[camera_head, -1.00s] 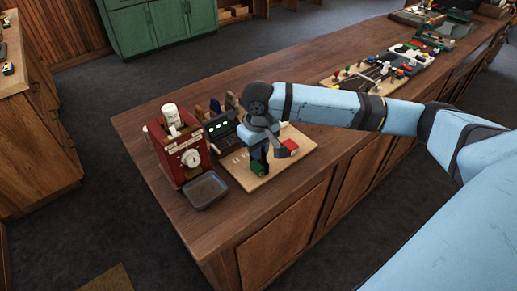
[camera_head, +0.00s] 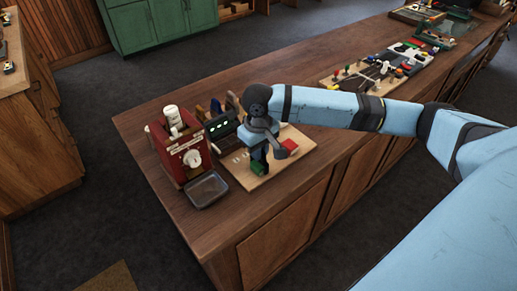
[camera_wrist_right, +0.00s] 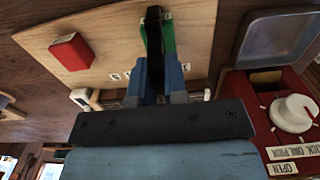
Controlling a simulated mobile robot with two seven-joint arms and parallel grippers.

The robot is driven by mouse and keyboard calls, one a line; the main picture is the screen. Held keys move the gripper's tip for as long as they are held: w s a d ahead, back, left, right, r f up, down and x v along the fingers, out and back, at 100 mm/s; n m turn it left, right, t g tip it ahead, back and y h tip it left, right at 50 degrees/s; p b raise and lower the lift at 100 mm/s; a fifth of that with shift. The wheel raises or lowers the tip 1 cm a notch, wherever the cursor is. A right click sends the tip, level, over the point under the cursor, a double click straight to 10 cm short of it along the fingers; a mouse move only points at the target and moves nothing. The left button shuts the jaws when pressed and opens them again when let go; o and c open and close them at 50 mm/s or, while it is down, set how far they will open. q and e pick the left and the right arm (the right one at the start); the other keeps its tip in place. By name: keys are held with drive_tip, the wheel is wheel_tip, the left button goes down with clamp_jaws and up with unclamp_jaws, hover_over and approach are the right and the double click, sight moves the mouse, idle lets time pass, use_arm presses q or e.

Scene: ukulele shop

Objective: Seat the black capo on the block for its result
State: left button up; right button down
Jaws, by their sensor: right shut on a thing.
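My right gripper (camera_head: 262,157) points down over the pale wooden board (camera_head: 247,177) on the counter. In the right wrist view the blue fingers (camera_wrist_right: 161,78) are shut on the black capo (camera_wrist_right: 153,32), a narrow dark bar standing out past the fingertips. A green block (camera_head: 258,168) lies at the board's front edge, just by the fingertips. In the wrist view the green block (camera_wrist_right: 169,40) is partly hidden behind the capo; I cannot tell whether they touch. A red block (camera_head: 290,145) sits to the right on the board. My left gripper is not in view.
A red machine (camera_head: 168,152) with a white dial stands left of the board, with a grey tray (camera_head: 207,188) in front. A dark box with green lights (camera_head: 221,126) stands behind the gripper. Several tools lie on another board farther right. The counter between is clear.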

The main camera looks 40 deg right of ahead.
drive_tip(key=shift+f, duration=0.55)
drive_tip(key=c, duration=1.4)
unclamp_jaws()
